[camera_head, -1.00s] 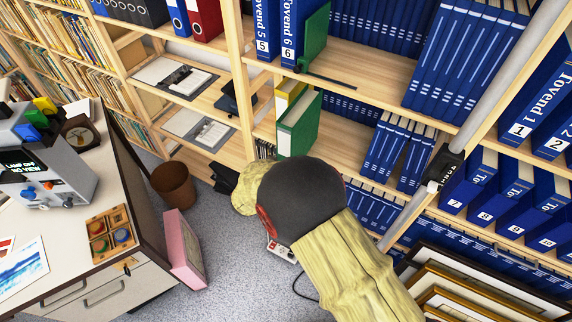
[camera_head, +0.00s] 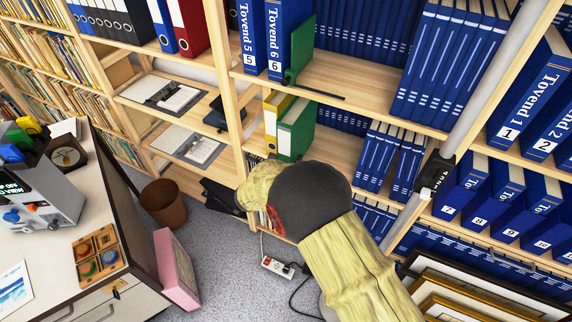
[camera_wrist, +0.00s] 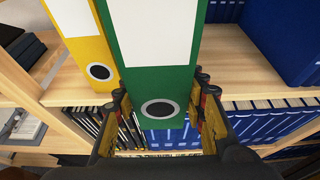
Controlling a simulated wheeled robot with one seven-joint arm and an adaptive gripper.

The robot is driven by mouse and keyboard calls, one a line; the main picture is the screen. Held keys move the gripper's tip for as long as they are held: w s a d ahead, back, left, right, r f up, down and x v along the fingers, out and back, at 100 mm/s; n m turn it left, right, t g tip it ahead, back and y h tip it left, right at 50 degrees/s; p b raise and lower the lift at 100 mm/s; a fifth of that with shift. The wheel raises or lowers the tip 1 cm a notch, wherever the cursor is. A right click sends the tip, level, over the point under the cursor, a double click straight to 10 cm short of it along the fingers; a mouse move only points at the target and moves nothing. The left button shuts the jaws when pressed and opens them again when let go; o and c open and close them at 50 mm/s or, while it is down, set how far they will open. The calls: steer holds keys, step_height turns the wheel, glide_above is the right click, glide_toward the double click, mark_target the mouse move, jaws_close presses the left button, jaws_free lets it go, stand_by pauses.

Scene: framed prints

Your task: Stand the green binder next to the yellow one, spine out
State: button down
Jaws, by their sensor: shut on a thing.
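The green binder (camera_wrist: 155,85) is upright between the fingers of my gripper (camera_wrist: 162,100), its spine with white label and ring hole facing the wrist camera. It also shows in the head view (camera_head: 298,132). The yellow binder (camera_wrist: 90,45) stands on the shelf just left of it, spine out; in the head view (camera_head: 271,122) it is partly behind the green one. In the wrist view the green binder's lower end reaches nearer and lower than the yellow's, past the shelf's front edge. My arm hides the gripper in the head view.
The wooden shelf (camera_wrist: 245,75) is bare to the right of the green binder, with blue volumes (camera_wrist: 285,35) further right. A green bookend (camera_head: 300,48) stands on the shelf above. A wooden upright (camera_head: 232,100) is left of the yellow binder. Framed pictures (camera_head: 465,295) lean below right.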

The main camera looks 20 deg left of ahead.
steer(key=shift+w+d+b, duration=0.15)
steer(key=shift+w+b, duration=0.2)
steer(key=shift+w, duration=1.55)
steer(key=shift+w+d+b, duration=0.15)
steer(key=shift+w+b, duration=0.2)
steer(key=shift+w, duration=1.5)
steer(key=shift+f+b, duration=0.4)
steer(key=shift+b, duration=0.05)
steer(key=c, duration=1)
jaws_free()
steer(key=shift+f, duration=0.1)
steer(key=shift+f, duration=0.15)
steer(key=v, duration=1.2)
